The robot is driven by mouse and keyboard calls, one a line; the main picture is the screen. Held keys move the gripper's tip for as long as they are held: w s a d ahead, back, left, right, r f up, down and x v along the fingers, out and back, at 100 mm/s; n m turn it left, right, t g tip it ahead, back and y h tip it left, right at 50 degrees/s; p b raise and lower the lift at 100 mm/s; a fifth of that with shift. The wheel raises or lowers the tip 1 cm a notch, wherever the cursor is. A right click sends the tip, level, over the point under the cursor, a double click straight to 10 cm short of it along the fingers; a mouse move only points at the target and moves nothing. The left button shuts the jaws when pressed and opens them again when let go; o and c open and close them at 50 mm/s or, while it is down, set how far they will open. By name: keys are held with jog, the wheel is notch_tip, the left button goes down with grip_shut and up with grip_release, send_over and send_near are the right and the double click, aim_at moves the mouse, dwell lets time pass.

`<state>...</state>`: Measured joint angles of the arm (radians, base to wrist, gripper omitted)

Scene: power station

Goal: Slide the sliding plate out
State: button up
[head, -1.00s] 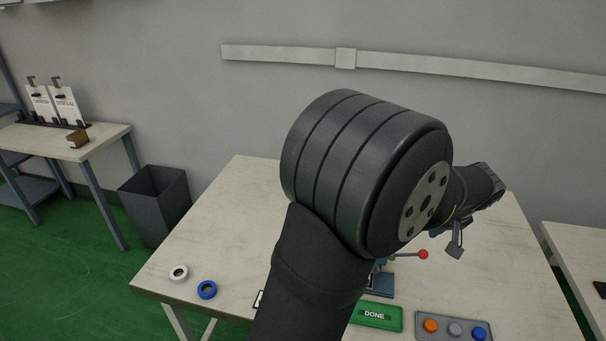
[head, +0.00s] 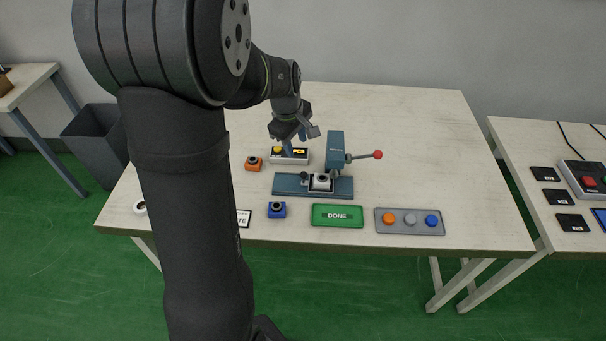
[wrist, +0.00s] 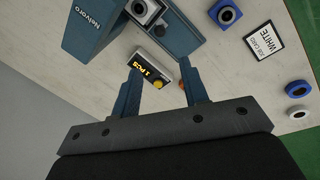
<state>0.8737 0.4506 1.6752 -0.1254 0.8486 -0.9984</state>
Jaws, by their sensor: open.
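The blue press (head: 335,150) stands on the table with a red-balled lever at its right. Its sliding plate (head: 290,184) is the low blue base part, with a small dark knob (head: 304,177) at its left. A white block with a dark top (head: 321,181) sits on it below the press head; the block also shows in the wrist view (wrist: 143,10). My gripper (head: 289,146) is open and empty, pointing down over the counter box behind and left of the plate. In the wrist view its blue fingers (wrist: 160,66) are apart, with the counter box between and beyond them.
The counter box (head: 290,158) has a yellow button and lit display. An orange block (head: 253,164) and a blue block (head: 277,210) stand left of the press. A green DONE panel (head: 337,215) and a three-button panel (head: 409,221) lie in front. The table's right side is clear.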

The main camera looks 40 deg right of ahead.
aim_at(303, 173)
jog(key=d+f, duration=0.1)
jog(key=f, duration=0.4)
jog(key=d+f, duration=0.1)
jog(key=f, duration=0.4)
jog(key=d+f, duration=0.1)
jog(key=f, duration=0.5)
jog(key=shift+w+f, duration=0.1)
jog(key=shift+w, duration=0.15)
jog(key=shift+c, duration=0.4)
grip_shut()
